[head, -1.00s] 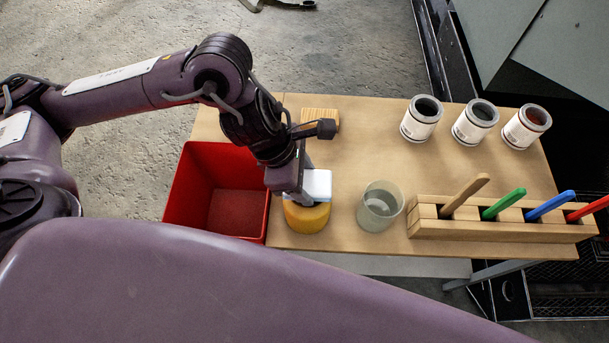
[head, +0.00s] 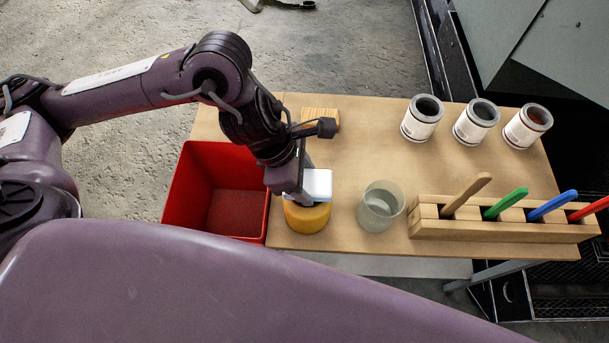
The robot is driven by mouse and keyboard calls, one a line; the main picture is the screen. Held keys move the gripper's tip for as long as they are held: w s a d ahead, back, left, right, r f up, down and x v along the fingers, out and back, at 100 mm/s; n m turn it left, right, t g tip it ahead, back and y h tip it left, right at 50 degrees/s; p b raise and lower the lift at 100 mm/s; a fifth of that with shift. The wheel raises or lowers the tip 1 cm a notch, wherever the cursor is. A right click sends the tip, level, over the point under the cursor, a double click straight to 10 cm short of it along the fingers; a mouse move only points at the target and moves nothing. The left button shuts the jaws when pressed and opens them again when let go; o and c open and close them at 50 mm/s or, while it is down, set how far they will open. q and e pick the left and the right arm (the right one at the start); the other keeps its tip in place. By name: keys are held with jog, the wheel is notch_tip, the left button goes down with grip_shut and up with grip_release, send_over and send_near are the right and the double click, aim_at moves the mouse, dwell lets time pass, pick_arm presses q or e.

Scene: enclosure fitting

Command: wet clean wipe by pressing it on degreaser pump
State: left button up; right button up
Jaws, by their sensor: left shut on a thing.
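My left gripper (head: 300,196) is shut on a white wipe (head: 318,184), seen from above. The wipe is at the top of a yellow round container (head: 308,218), which looks like the degreaser pump, near the table's front edge. The wipe and the gripper cover most of the container's top, so I cannot tell whether the wipe touches it or how far it is pressed. My right gripper is not in view.
A red bin (head: 175,192) stands left of the yellow container, and a clear cup (head: 380,206) stands to its right. A wooden rack (head: 500,230) holds several coloured handles. Three white cans (head: 421,119) stand at the back right. A wooden block (head: 322,116) lies behind. The table middle is clear.

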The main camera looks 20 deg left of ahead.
aim_at(305, 181)
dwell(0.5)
pick_arm(q)
jog(key=shift+r+p, duration=2.45)
jog(key=shift+r, duration=1.1)
jog(key=shift+f, duration=0.1)
